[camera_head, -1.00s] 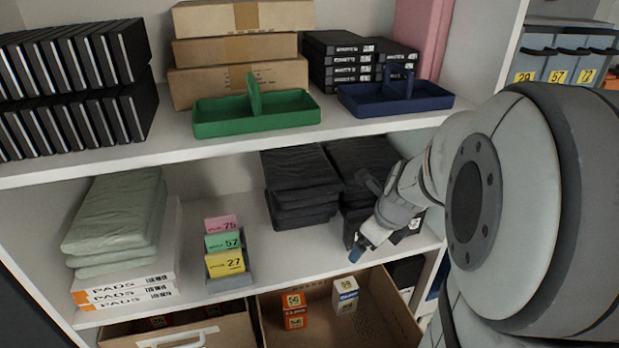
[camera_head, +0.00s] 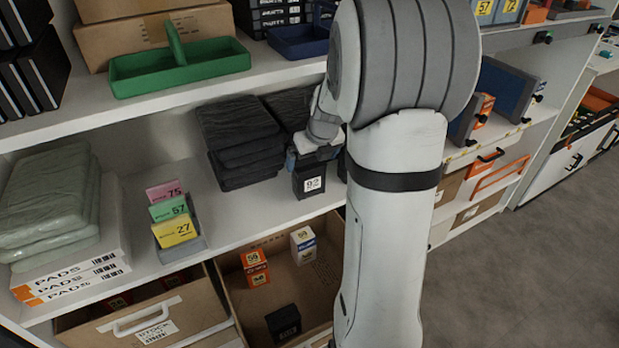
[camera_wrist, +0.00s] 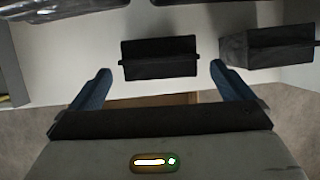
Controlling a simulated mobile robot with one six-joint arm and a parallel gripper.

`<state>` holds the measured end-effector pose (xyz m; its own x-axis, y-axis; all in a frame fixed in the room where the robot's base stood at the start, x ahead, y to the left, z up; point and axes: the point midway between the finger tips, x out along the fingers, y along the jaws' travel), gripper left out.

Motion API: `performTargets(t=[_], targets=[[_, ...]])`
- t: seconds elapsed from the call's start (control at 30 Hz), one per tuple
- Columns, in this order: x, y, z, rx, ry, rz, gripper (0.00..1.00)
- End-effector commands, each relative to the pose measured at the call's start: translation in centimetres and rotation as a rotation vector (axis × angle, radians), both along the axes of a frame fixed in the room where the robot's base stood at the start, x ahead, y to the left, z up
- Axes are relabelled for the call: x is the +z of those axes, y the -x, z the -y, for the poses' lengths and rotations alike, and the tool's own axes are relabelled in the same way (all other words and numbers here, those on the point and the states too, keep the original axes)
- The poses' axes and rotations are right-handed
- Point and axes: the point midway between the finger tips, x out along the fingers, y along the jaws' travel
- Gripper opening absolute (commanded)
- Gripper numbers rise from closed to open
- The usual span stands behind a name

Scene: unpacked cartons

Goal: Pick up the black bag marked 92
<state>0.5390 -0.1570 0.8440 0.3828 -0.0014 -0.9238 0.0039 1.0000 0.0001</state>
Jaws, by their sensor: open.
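The black bag marked 92 (camera_head: 311,183) stands upright at the front of the middle shelf, its white label facing out. My gripper (camera_head: 313,160) is open at the bag's top, with a blue finger showing on its left. In the wrist view a black bag (camera_wrist: 158,60), apparently the same one, sits between the two fingertips of my gripper (camera_wrist: 161,72). A gap shows on each side of it. Its label does not show there. A second black bag (camera_wrist: 268,46) stands to the right, outside the right finger.
Stacked black bags (camera_head: 240,140) lie behind and left of the marked bag. The upper shelf with a green tray (camera_head: 180,68) and a blue tray (camera_head: 298,42) overhangs. Below is an open carton (camera_head: 325,265) with small boxes. Coloured cards (camera_head: 173,222) stand left.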

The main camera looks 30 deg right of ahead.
Motion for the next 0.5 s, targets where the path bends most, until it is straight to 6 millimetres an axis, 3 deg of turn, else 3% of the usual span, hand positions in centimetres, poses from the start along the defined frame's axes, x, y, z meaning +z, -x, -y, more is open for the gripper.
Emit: performTargets(t=[0.13, 0.3, 0.5], targets=[[-0.2, -1.4, -0.1, 0.002, 0.000, -0.001, 1.00], [-3.2, -2.3, -0.1, 0.003, -0.001, -0.004, 1.00], [-4.7, -3.0, -0.1, 0.001, -0.001, -0.001, 1.00]])
